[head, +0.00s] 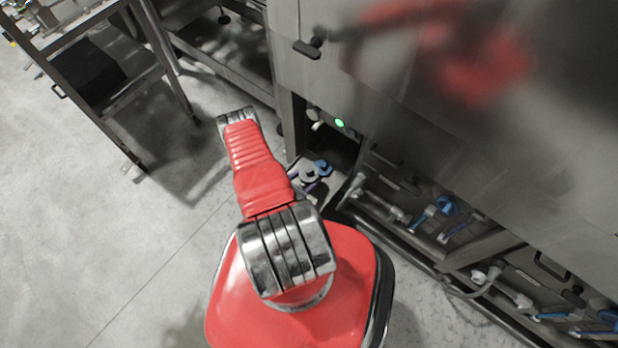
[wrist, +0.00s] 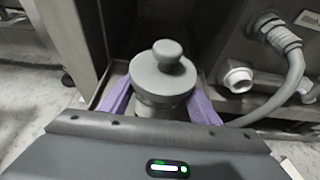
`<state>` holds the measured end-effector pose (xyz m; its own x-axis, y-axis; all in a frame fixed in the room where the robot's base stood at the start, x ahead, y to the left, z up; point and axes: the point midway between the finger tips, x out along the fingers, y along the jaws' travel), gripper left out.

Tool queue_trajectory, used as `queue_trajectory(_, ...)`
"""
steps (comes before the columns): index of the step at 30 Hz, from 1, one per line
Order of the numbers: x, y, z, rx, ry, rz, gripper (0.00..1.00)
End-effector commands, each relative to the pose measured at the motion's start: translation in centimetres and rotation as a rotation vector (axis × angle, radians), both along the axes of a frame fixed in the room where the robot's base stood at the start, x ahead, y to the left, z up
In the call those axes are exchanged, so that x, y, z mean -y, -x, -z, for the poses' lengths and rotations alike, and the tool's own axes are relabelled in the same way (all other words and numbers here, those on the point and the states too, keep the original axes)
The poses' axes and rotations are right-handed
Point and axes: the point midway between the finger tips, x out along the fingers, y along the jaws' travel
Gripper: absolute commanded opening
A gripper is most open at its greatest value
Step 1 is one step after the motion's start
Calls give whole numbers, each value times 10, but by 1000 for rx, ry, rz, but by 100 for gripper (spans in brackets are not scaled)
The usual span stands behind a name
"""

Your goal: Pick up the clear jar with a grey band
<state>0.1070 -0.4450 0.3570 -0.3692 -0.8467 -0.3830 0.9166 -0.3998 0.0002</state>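In the wrist view, a round grey lid with a knob on top (wrist: 163,78) sits on a jar-like container. Its body is mostly hidden under the lid and behind my gripper's edge, so I cannot see a band or clear wall. My gripper (wrist: 160,92) has one purple finger on the left of the container and one on the right. The fingers flank it closely, but the lid hides whether they touch it. In the head view, small grey and blue items (head: 308,174) show beside my red arm; I cannot make out the jar among them.
A pale pipe fitting (wrist: 238,78) and a grey hose (wrist: 293,70) are close on the right. A machine panel stands behind the container. In the head view, low shelves (head: 420,225) hold fittings and tools at right; a metal-framed table (head: 95,75) stands at upper left. Floor at left is clear.

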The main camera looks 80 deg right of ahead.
Motion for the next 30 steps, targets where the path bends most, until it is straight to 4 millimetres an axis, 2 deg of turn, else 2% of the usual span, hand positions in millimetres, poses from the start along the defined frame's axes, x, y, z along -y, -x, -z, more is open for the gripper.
queue_trajectory(2,0,0,0,0,0,1,49)
queue_trajectory(22,0,0,0,0,0,1,2)
queue_trajectory(30,0,0,0,-1,1,1,0)
